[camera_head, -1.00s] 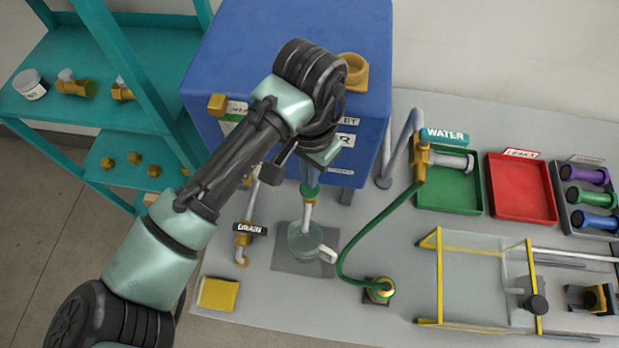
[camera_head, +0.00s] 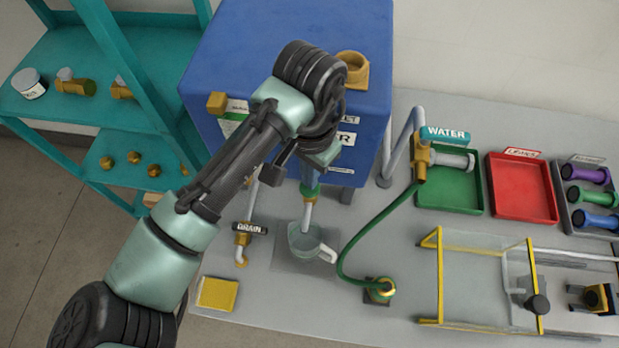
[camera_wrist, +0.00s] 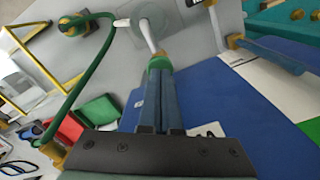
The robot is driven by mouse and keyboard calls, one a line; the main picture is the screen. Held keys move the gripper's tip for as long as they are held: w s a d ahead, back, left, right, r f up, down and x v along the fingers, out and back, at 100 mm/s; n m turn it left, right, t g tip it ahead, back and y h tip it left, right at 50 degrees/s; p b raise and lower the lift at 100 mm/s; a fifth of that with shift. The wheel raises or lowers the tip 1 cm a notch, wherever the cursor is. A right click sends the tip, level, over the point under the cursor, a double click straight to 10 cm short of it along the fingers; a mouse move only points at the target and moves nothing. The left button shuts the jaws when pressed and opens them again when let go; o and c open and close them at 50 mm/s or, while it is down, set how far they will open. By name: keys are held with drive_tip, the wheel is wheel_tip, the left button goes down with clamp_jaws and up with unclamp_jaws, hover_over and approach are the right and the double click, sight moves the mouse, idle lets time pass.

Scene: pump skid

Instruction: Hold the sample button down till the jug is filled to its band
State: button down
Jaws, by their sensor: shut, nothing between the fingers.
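The clear jug (camera_head: 303,241) with a white handle stands on a grey square mat, under the pale spout (camera_head: 307,216) on the front of the blue cabinet (camera_head: 290,45). It also shows at the top of the wrist view (camera_wrist: 152,17). My gripper (camera_head: 312,182) points down at the green fitting (camera_head: 309,194) above the spout. In the wrist view my shut, empty fingers (camera_wrist: 159,76) end at that green fitting; I cannot tell whether they press it. The sample button itself is not clearly visible behind my fingers. The jug's band and water level are too small to make out.
A green hose (camera_head: 349,240) curves right of the jug to a brass base. The drain pipe (camera_head: 242,246) and a yellow block (camera_head: 217,293) stand left. Green (camera_head: 447,203) and red (camera_head: 520,205) trays and a yellow-framed clear guard (camera_head: 480,275) lie right.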

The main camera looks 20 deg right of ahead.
drive_tip(key=shift+f+b, duration=0.45)
drive_tip(key=shift+f, duration=0.4)
idle(1.2)
wheel_tip(320, 180, up, 3)
drive_tip(key=shift+f+p, duration=0.2)
drive_tip(key=shift+p, duration=1.05)
drive_tip(key=shift+f, duration=0.1)
drive_tip(key=shift+f+b, duration=0.2)
drive_tip(key=shift+b, duration=0.1)
